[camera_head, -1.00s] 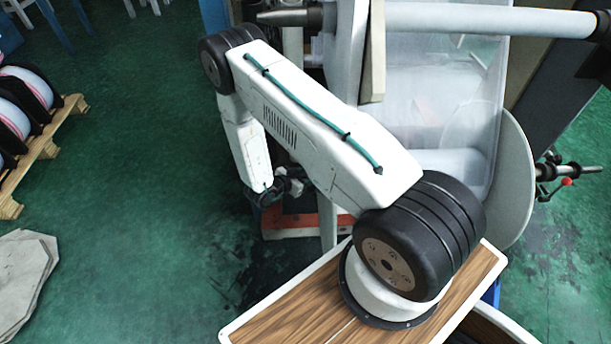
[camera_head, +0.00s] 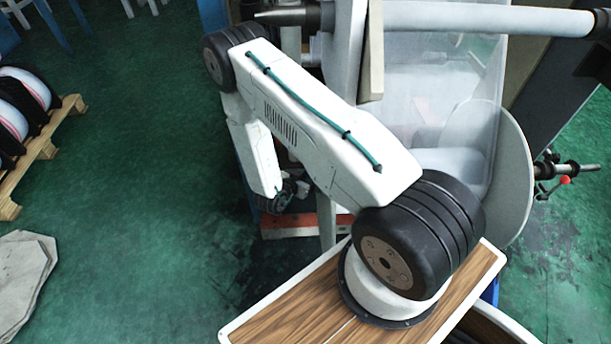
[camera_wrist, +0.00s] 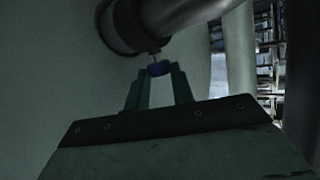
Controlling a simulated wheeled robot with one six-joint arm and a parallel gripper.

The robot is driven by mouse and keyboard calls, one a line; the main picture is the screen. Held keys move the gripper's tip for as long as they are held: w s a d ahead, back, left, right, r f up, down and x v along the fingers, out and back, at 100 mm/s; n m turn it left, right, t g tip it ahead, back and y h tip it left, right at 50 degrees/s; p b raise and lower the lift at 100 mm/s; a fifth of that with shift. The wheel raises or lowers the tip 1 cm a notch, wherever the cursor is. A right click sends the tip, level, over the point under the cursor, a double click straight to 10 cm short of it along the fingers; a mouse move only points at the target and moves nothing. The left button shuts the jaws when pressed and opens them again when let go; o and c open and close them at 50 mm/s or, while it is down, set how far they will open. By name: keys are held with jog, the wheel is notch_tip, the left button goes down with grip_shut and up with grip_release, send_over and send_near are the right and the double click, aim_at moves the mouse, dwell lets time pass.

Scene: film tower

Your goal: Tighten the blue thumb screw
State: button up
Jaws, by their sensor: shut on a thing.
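The blue thumb screw (camera_wrist: 158,68) shows in the wrist view, on a thin metal stem below a dark collar (camera_wrist: 122,26) on a grey roller or shaft (camera_wrist: 185,12). My gripper (camera_wrist: 159,76) has its two fingers shut on the blue screw head, one on each side. The fingers hide part of the head. In the head view my arm reaches down beside the machine; the gripper and the screw are hidden there behind the arm and machine frame.
A white roller (camera_head: 480,20) and a pale film sheet (camera_head: 430,90) stand behind my arm. A round pale disc (camera_head: 515,180) is at the right. A wooden pallet with rolls (camera_head: 40,155) stands at the left. Green floor at the left is mostly clear.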

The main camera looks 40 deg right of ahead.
jog(key=o, duration=1)
jog(key=shift+w, duration=0.1)
jog(key=shift+a, duration=0.1)
jog(key=v, duration=0.7)
jog(key=shift+a+r, duration=0.2)
jog(key=shift+a, duration=0.05)
